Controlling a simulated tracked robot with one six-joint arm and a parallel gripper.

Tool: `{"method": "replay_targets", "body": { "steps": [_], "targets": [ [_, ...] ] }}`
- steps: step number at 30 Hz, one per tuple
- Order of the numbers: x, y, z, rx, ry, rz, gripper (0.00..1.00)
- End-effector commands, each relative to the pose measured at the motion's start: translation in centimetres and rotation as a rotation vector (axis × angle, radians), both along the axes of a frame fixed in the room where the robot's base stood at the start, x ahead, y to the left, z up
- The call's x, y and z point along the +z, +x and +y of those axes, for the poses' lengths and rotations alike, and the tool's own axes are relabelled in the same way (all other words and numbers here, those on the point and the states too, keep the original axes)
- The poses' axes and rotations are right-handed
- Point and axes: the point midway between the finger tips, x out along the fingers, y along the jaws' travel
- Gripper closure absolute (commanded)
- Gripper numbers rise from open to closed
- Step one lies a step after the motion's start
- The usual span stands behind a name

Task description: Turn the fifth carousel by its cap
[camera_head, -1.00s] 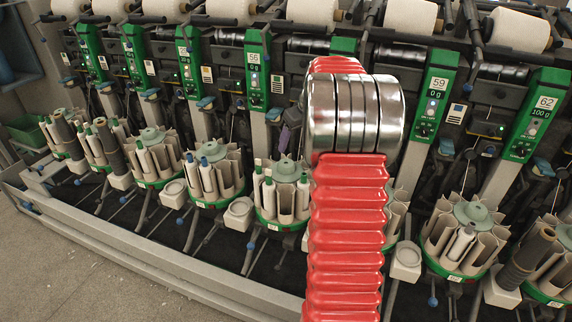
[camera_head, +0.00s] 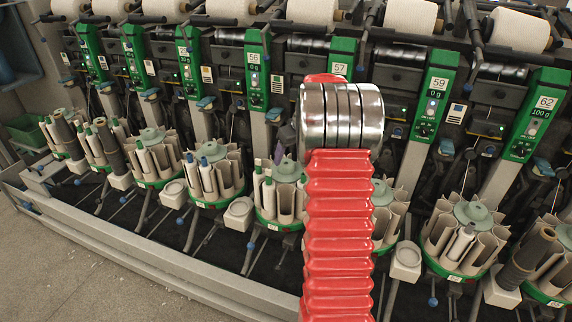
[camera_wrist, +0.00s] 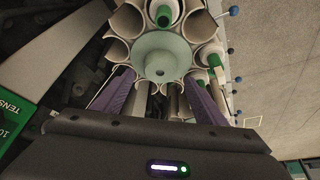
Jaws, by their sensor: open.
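The fifth carousel (camera_head: 283,205) from the left is a green-based ring of cream tubes, several holding white bobbins with green tips. Its pale green round cap (camera_head: 287,172) sits at the top centre, partly beside my red arm. In the wrist view the cap (camera_wrist: 163,57) is seen from above, ringed by tubes. My gripper (camera_wrist: 158,80) is open, its two purple fingers spread to either side of the cap's lower edge in that view, apart from it as far as I can tell. In the head view only a purple sliver of it shows just above the carousel.
Neighbouring carousels stand close by on the left (camera_head: 212,178) and right (camera_head: 463,235). Green-fronted winding heads rise behind, one marked 56 (camera_head: 256,75). A green-tipped bobbin (camera_wrist: 213,60) stands near the right finger. A grey rail (camera_head: 150,245) runs in front, with open floor beyond.

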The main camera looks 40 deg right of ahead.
Motion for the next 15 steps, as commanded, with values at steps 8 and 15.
{"method": "replay_targets", "body": {
  "steps": [8, 15],
  "targets": [
    [-4.0, 1.6, -0.2, 0.0, 0.001, 0.002, 0.35],
    [-5.6, 2.3, -0.3, 0.0, 0.001, 0.0, 0.35]
  ]
}}
